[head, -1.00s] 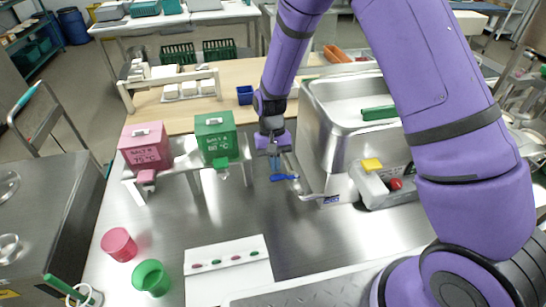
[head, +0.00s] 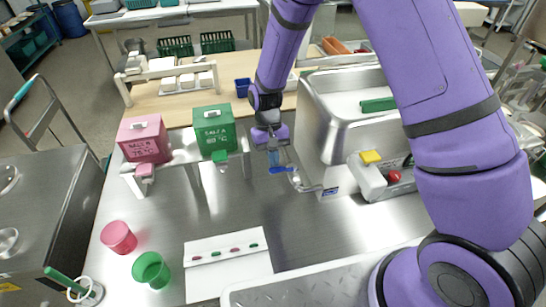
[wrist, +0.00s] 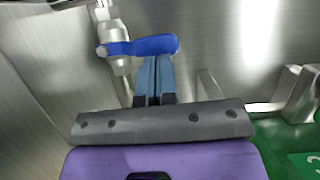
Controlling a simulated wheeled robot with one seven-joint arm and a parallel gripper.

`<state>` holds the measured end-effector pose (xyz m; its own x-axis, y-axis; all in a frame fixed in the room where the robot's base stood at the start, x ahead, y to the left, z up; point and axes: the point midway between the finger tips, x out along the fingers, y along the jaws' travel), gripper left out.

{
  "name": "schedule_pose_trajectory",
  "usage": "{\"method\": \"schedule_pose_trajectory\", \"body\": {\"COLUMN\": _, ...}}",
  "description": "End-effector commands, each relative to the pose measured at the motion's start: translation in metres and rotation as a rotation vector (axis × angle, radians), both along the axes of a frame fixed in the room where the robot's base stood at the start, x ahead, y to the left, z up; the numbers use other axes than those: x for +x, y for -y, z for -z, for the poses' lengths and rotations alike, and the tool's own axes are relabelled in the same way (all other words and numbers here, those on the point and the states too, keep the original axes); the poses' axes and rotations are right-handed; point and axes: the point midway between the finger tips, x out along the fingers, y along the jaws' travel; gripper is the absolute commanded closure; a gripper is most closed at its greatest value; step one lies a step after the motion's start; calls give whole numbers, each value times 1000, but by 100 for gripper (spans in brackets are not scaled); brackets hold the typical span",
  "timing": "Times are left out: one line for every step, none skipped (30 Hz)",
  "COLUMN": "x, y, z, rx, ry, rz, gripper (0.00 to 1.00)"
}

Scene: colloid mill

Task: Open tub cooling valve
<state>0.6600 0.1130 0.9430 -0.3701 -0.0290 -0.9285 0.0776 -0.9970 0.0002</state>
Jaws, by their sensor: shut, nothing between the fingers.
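The steel tub (head: 318,130) stands right of my arm. A thin pipe with a valve leaves its lower front left side, and the valve's blue lever (head: 281,170) points left in the head view. In the wrist view the blue lever (wrist: 155,45) lies crosswise, its right end free and its left end on the metal valve body (wrist: 117,50). My gripper (head: 273,163) points down beside the lever's free end. In the wrist view its blue-grey fingers (wrist: 155,65) are together and empty, with tips right at the lever's edge. Whether they touch it is unclear.
A pink box (head: 143,138) and a green box (head: 214,131) stand on a raised rack left of my gripper. A control box (head: 370,180) with a yellow piece and red button is right of the valve. Cups and a white strip board (head: 228,270) are in front.

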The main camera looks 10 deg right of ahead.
Motion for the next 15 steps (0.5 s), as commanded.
{"method": "schedule_pose_trajectory", "body": {"x": -1, "y": 0, "z": 0, "rx": 1, "ry": 0, "rz": -9, "gripper": 100}}
{"method": "schedule_pose_trajectory", "body": {"x": -1, "y": -1, "z": 0, "rx": 1, "ry": 0, "rz": -15, "gripper": 100}}
{"method": "schedule_pose_trajectory", "body": {"x": -2, "y": -1, "z": 0, "rx": 0, "ry": 0, "rz": -22, "gripper": 100}}
{"method": "schedule_pose_trajectory", "body": {"x": -2, "y": -1, "z": 0, "rx": 0, "ry": 0, "rz": -28, "gripper": 100}}
{"method": "schedule_pose_trajectory", "body": {"x": -2, "y": -1, "z": 0, "rx": 0, "ry": 0, "rz": -35, "gripper": 100}}
{"method": "schedule_pose_trajectory", "body": {"x": -3, "y": -1, "z": 0, "rx": 0, "ry": 0, "rz": -43, "gripper": 100}}
{"method": "schedule_pose_trajectory", "body": {"x": -3, "y": -1, "z": 0, "rx": -1, "ry": 0, "rz": -50, "gripper": 100}}
{"method": "schedule_pose_trajectory", "body": {"x": -4, "y": -1, "z": 0, "rx": -1, "ry": 0, "rz": -57, "gripper": 100}}
{"method": "schedule_pose_trajectory", "body": {"x": -5, "y": -2, "z": 0, "rx": 0, "ry": 0, "rz": -70, "gripper": 100}}
{"method": "schedule_pose_trajectory", "body": {"x": -6, "y": -2, "z": 0, "rx": 0, "ry": -1, "rz": -81, "gripper": 100}}
{"method": "schedule_pose_trajectory", "body": {"x": -6, "y": -2, "z": 0, "rx": 0, "ry": -1, "rz": -92, "gripper": 100}}
{"method": "schedule_pose_trajectory", "body": {"x": -8, "y": -3, "z": 0, "rx": 0, "ry": -1, "rz": -113, "gripper": 100}}
{"method": "schedule_pose_trajectory", "body": {"x": -9, "y": -3, "z": 0, "rx": 0, "ry": -1, "rz": -129, "gripper": 100}}
{"method": "schedule_pose_trajectory", "body": {"x": -10, "y": -3, "z": 0, "rx": 0, "ry": -1, "rz": -145, "gripper": 100}}
{"method": "schedule_pose_trajectory", "body": {"x": -12, "y": -4, "z": 0, "rx": 0, "ry": -1, "rz": -171, "gripper": 100}}
